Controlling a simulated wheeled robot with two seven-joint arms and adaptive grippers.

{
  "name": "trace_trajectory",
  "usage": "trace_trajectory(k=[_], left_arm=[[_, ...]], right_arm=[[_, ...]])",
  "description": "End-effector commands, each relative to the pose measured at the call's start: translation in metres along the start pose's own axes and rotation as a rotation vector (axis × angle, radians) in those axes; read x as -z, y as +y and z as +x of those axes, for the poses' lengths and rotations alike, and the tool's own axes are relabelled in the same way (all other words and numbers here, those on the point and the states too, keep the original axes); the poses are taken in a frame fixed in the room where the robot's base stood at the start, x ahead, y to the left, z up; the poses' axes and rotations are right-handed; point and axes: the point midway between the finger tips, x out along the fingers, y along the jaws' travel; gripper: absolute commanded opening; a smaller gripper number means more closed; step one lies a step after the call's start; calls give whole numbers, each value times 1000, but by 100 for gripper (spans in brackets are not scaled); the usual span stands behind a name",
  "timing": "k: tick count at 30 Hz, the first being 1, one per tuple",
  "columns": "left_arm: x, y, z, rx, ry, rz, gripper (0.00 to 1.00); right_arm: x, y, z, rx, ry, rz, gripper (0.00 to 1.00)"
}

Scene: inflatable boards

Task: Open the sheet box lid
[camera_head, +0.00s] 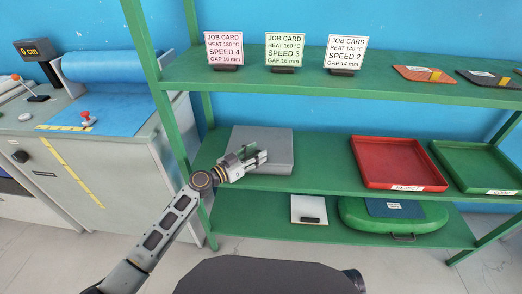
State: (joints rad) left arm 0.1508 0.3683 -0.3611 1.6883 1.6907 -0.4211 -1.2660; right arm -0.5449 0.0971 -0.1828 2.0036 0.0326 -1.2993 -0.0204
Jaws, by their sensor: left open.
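A grey flat box (278,139), which looks like the sheet box, sits on the middle green shelf at the left, and its top looks closed. My left gripper (262,157) is open and empty at the box's front left part. Its fingers overlap the box in the picture and hide part of its front edge. I cannot tell whether they touch it. My right gripper is not in view.
A red tray (388,185) labelled REJECT and a green tray (502,190) stand to the right. Job cards (285,50) stand on the upper shelf (240,75), above the box. A green case (360,222) lies below. Free shelf lies between box and red tray.

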Motion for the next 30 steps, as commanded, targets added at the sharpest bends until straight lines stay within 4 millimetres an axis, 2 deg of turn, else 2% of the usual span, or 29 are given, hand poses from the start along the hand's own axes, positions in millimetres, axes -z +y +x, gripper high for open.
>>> trace_trajectory(k=[11,21,30], left_arm=[[0,0,-1,0,0,0,43],[0,0,0,0,0,0,1],[0,0,0,0,0,0,0]], right_arm=[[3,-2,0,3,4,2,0],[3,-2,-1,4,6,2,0],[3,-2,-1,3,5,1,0]])
